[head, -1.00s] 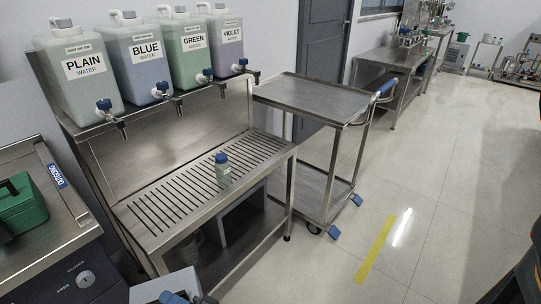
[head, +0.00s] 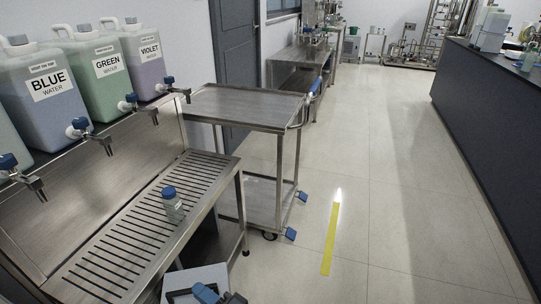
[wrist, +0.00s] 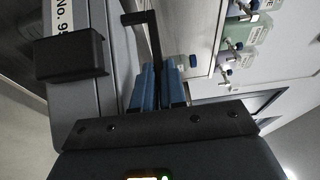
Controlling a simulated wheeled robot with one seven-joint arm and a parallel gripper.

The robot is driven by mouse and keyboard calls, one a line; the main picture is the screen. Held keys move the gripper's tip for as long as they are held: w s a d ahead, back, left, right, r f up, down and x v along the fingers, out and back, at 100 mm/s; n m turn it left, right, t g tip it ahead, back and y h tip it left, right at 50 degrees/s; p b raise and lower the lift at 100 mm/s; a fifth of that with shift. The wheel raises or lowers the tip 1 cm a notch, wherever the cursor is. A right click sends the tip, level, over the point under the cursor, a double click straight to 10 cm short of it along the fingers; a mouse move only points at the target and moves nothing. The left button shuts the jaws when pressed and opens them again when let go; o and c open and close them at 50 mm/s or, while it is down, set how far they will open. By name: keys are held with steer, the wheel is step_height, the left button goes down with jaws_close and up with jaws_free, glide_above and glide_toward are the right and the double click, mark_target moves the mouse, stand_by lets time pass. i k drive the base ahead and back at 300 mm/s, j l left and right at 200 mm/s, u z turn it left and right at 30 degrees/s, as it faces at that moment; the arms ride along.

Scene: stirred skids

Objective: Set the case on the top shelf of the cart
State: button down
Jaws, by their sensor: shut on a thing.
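The cart (head: 245,105) stands beyond the sink bench in the head view, its flat top shelf bare and a lower shelf beneath. In the wrist view my gripper (wrist: 158,75) has its blue fingers closed on the black handle of a grey case (wrist: 122,65). The case has a white label reading "No. 9…" and a black latch; the rest of the label is cut off. In the head view my gripper (head: 207,293) is at the bottom edge, low before the bench, with a pale part of the case (head: 196,274) beside it. Most of the case is hidden there.
The slatted steel bench (head: 130,225) stands left of the cart, with a small blue-capped bottle (head: 173,207) on it. Water containers with taps (head: 45,90) line the shelf above. A dark counter (head: 480,120) is at right. The floor around the yellow strip (head: 330,240) is clear.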

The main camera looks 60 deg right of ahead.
mark_target(256, 106)
steer(key=i+j+z, duration=0.2)
steer(key=z, duration=0.15)
steer(key=i+j+z, duration=0.1)
steer(key=j+z, duration=0.25)
steer(key=i+j+z, duration=0.1)
steer(key=j+z, duration=0.25)
